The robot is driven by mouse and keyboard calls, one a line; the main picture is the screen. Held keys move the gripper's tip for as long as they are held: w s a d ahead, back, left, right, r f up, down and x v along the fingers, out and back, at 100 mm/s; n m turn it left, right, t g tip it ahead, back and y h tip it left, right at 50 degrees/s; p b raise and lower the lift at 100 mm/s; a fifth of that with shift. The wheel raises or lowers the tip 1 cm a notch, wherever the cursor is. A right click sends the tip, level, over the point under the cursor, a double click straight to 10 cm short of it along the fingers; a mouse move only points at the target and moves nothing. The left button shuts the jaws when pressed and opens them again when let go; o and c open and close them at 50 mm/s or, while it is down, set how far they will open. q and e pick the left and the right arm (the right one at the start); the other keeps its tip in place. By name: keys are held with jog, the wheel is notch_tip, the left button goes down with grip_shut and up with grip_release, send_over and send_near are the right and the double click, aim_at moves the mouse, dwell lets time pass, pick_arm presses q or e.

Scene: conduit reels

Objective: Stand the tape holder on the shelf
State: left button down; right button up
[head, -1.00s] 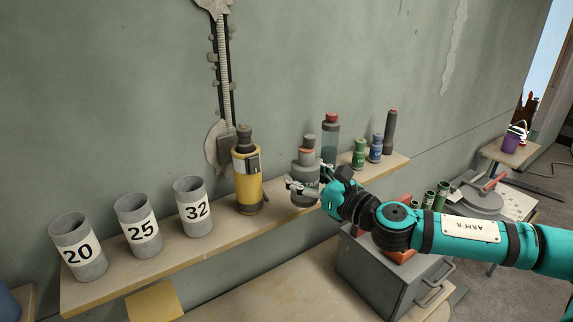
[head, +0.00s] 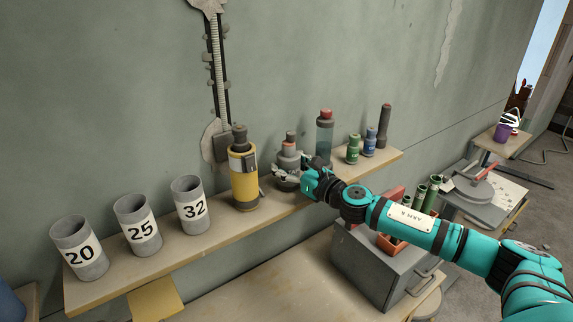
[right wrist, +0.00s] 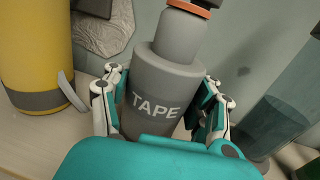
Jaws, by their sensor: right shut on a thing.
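The tape holder (head: 287,160) is a grey bottle-shaped container with an orange ring at its neck. In the right wrist view the word TAPE shows on its side (right wrist: 160,85). My right gripper (head: 298,180) is shut around its body, with one finger on each side in the right wrist view (right wrist: 162,105). The holder is near upright, over the wooden shelf (head: 226,226), between a yellow flask and a clear bottle. Its base is hidden by the gripper, so I cannot tell whether it touches the shelf. My left gripper is out of view.
The yellow flask (head: 244,178) is close on the left, and the clear red-capped bottle (head: 325,138) on the right. Small green (head: 353,149) and blue (head: 370,142) bottles stand further right. Grey numbered cups (head: 138,226) stand left. A grey toolbox (head: 372,268) is below.

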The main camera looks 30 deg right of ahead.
aim_at(297, 173)
jog(key=shift+f, duration=0.2)
jog(key=o, duration=1.6)
jog(key=shift+r, duration=0.1)
jog(key=shift+r, duration=0.25)
jog(key=b+v, duration=0.2)
jog(key=v, duration=0.1)
jog(key=b+v, duration=0.3)
jog(key=f+b+v, duration=0.1)
jog(key=b+v, duration=0.1)
jog(key=v, duration=0.1)
jog(key=shift+s+d+r+b, duration=0.2)
jog(key=shift+s+b, duration=0.55)
jog(key=shift+b, duration=1.65)
jog(key=shift+s+d+r+b, duration=0.2)
jog(key=shift+s+b, duration=0.55)
jog(key=shift+b, duration=1.65)
